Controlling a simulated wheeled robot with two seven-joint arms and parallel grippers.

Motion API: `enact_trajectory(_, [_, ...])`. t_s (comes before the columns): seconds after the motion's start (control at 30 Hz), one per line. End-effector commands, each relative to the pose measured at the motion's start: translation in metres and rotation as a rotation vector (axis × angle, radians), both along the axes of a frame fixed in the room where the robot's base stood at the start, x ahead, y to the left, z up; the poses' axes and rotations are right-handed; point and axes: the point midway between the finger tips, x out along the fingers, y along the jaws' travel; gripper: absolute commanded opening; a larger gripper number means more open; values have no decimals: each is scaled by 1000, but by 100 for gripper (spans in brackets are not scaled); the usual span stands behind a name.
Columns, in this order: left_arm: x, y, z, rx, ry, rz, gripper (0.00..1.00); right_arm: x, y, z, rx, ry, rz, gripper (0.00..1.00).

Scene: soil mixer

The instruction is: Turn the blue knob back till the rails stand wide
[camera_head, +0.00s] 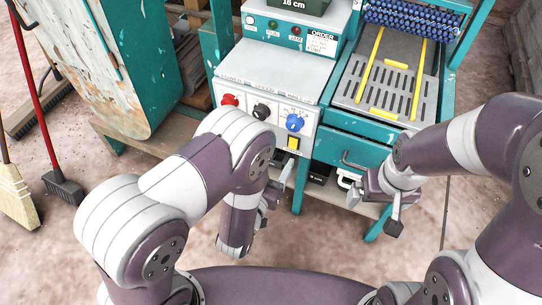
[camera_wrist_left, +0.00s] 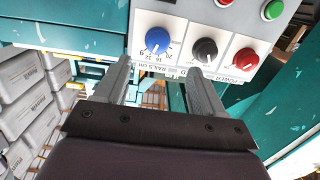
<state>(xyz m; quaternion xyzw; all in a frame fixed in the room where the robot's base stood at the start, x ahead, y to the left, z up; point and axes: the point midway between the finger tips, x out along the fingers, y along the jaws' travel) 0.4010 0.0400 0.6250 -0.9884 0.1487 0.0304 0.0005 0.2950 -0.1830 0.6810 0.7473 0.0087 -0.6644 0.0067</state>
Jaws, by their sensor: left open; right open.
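My right gripper (camera_head: 372,204) is open and empty near the teal drawer.
A black knob (camera_head: 262,111) and a red knob (camera_head: 229,100) sit left of the blue one. An order card (camera_head: 322,42) and a "16 cm" sign (camera_head: 294,4) stand above.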

Motion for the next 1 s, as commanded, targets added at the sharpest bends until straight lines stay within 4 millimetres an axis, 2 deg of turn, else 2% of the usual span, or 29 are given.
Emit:
enact_trajectory(0.03, [-5, -1, -10, -5, -31, -10, 69, 0, 0, -11, 0, -1, 0, 100])
enact_trajectory(0.17, [1, -5, -5, -15, -66, -16, 69, 1, 0, -11, 0, -2, 0, 100])
enact_trajectory(0.4, [58, -23, -5, -14, -65, -14, 69, 1, 0, -25, 0, -2, 0, 100])
enact_trajectory(0.6, [97, -36, -4, -12, -63, -15, 69, 0, 0, -35, 0, -1, 0, 100])
enact_trajectory(0.77, [110, -40, -3, -11, -61, -15, 69, 0, 0, -37, 0, -1, 0, 100])
enact_trajectory(1.0, [112, -40, -2, -11, -60, -16, 69, 0, 0, -36, 0, -1, 0, 100])
